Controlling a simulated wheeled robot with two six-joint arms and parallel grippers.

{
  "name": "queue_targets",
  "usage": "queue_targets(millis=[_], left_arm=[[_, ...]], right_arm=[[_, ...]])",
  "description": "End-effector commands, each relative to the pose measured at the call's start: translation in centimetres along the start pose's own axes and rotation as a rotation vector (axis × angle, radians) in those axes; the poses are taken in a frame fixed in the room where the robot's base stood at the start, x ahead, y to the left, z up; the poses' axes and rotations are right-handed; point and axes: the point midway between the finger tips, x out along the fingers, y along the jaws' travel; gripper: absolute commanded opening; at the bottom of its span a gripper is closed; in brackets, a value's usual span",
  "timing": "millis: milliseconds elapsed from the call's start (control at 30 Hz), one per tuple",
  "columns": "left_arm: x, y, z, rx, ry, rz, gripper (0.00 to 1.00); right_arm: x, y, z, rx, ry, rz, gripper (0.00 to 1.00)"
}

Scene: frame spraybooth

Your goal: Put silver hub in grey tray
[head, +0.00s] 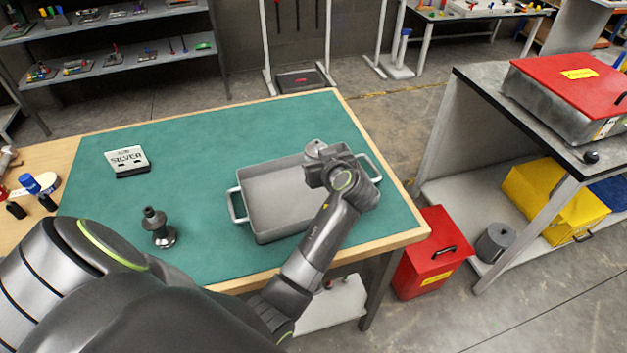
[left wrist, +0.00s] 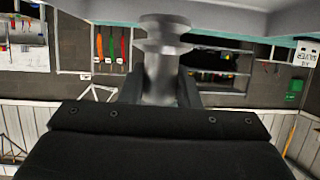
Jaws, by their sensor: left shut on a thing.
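The grey tray (head: 270,193) lies on the green table top, with a handle at each end. My left gripper (head: 321,166) is over the right part of the tray, shut on the silver hub (head: 316,149). In the left wrist view the silver hub (left wrist: 163,60) stands between the fingers, with a flange and a narrower shaft. Part of the tray (left wrist: 110,8) shows along the top edge there. I cannot tell whether the hub touches the tray. My right gripper is not in view.
A darker grey hub-like part (head: 158,228) stands on the table left of the tray. A sign reading SILVER (head: 127,160) stands at the back left. The table behind the tray is clear.

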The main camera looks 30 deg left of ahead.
Motion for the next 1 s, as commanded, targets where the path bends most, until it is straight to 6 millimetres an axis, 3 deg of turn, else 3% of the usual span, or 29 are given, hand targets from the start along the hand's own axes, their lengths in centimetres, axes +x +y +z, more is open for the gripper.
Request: queue_targets(millis=[467,900,933,1000], left_arm=[[2.1,0.0,5.2,0.002,0.001,0.002,0.00],[2.4,0.1,5.9,-0.001,0.002,0.003,0.00],[2.4,0.0,5.8,-0.001,0.000,0.003,0.33],[2.4,0.0,5.8,0.000,0.000,0.003,0.42]], right_arm=[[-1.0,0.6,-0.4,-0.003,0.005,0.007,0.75],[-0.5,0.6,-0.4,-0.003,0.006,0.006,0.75],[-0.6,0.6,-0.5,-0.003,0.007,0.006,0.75],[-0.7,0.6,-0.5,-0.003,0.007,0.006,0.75]])
